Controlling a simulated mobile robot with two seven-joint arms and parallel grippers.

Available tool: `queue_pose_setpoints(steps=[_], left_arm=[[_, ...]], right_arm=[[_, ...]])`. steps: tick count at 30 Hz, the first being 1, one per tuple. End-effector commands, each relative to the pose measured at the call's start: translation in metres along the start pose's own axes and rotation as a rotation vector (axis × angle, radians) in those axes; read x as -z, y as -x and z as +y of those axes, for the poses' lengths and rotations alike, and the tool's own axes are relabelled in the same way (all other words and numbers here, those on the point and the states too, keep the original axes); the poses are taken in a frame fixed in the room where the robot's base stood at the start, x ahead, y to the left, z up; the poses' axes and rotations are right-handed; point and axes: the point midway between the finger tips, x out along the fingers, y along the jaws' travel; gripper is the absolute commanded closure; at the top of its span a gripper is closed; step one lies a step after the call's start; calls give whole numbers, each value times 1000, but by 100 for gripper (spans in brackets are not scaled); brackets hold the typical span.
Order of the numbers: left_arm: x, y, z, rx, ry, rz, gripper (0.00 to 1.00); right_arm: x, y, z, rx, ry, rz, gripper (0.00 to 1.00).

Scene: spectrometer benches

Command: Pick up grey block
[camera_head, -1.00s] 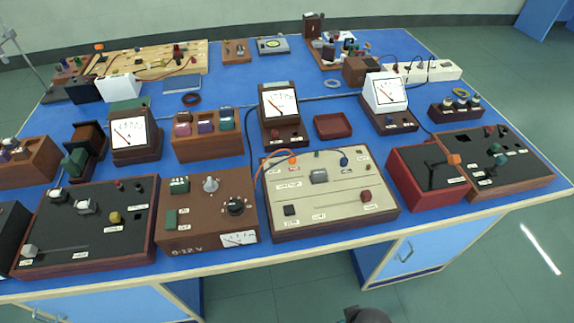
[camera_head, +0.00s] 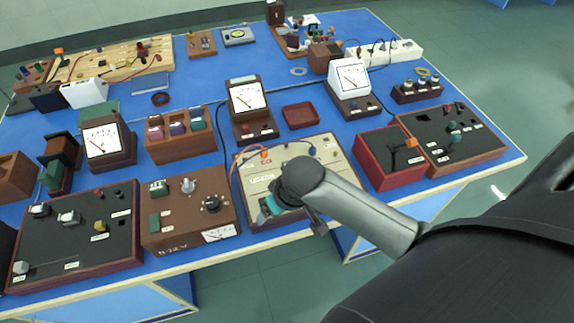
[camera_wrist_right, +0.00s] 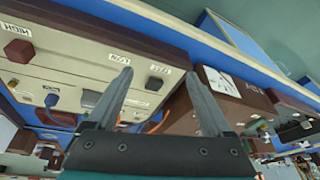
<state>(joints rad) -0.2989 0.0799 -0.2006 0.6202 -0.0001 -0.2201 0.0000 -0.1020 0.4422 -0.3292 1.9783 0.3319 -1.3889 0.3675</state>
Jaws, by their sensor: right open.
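The grey block is not between the fingers. In the head view my right gripper (camera_head: 270,206) is over the panel's front left part, its fingers mostly hidden. My left gripper is not in view.
A dark block (camera_wrist_right: 155,83) and a dark red block (camera_wrist_right: 20,50) stand on the same panel. A brown power supply box (camera_head: 180,228) is to its left and a red box (camera_head: 375,165) to its right. Meters (camera_head: 248,98) stand behind.

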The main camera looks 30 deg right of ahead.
Motion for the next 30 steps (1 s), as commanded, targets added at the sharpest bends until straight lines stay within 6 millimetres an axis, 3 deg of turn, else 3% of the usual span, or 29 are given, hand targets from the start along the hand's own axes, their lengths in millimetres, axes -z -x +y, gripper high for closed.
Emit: queue_pose_setpoints(steps=[3, 9, 17, 22, 30], left_arm=[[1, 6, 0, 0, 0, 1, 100], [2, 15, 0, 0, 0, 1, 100], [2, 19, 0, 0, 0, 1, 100], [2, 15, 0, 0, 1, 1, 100], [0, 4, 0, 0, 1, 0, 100]], right_arm=[[37, 23, 21, -27, -37, 5, 15], [84, 67, 64, -96, -164, -19, 15], [108, 104, 99, -159, -293, -37, 15], [107, 92, 104, -163, -308, -43, 15], [103, 36, 112, -162, -308, -42, 15]])
